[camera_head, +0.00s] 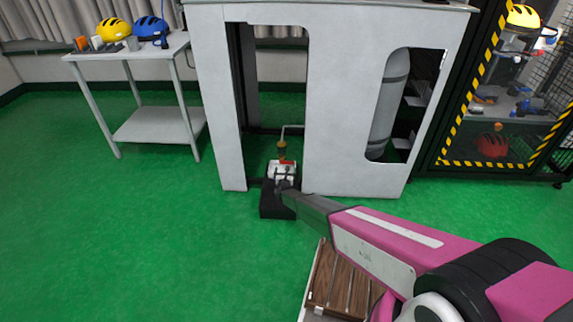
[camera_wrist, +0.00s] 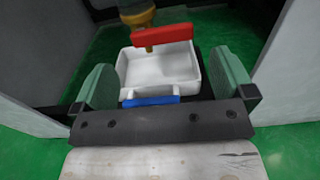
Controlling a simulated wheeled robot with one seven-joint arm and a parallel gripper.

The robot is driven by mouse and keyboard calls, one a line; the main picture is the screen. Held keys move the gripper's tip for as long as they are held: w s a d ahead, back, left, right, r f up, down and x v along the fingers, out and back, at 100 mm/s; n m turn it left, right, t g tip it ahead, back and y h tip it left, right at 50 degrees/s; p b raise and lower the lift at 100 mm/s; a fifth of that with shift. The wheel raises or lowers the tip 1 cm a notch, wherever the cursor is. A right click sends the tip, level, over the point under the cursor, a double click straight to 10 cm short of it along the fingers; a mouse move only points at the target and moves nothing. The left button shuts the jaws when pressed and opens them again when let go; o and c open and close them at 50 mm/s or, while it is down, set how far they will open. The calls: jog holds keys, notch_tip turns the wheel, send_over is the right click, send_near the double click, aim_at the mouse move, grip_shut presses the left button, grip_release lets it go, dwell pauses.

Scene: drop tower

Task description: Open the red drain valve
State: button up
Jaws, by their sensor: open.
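The red drain valve handle (camera_wrist: 162,34) shows in the wrist view as a red bar lying crosswise, tilted slightly up to the right. It sits at a brass fitting (camera_wrist: 138,15) above a white tray. In the head view the red handle (camera_head: 286,161) is small, low in the cabinet's left opening. My gripper (camera_wrist: 165,90) is open, its two green fingers spread wide on either side of the tray. The handle is ahead of the fingers and not between them. In the head view my gripper (camera_head: 284,184) is at the opening, partly hidden by my arm.
The white tray (camera_wrist: 165,68) with a blue front piece (camera_wrist: 150,101) lies under the valve. The grey cabinet's walls (camera_head: 345,110) flank the opening closely. A side table (camera_head: 155,125) stands left, a caged rack (camera_head: 510,100) right. A wooden slatted platform (camera_head: 345,280) is in front.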

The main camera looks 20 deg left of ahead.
aim_at(286, 162)
jog(key=x, duration=0.7)
jog(key=shift+w, duration=0.25)
jog(key=c, duration=0.9)
jog(key=shift+c, duration=0.2)
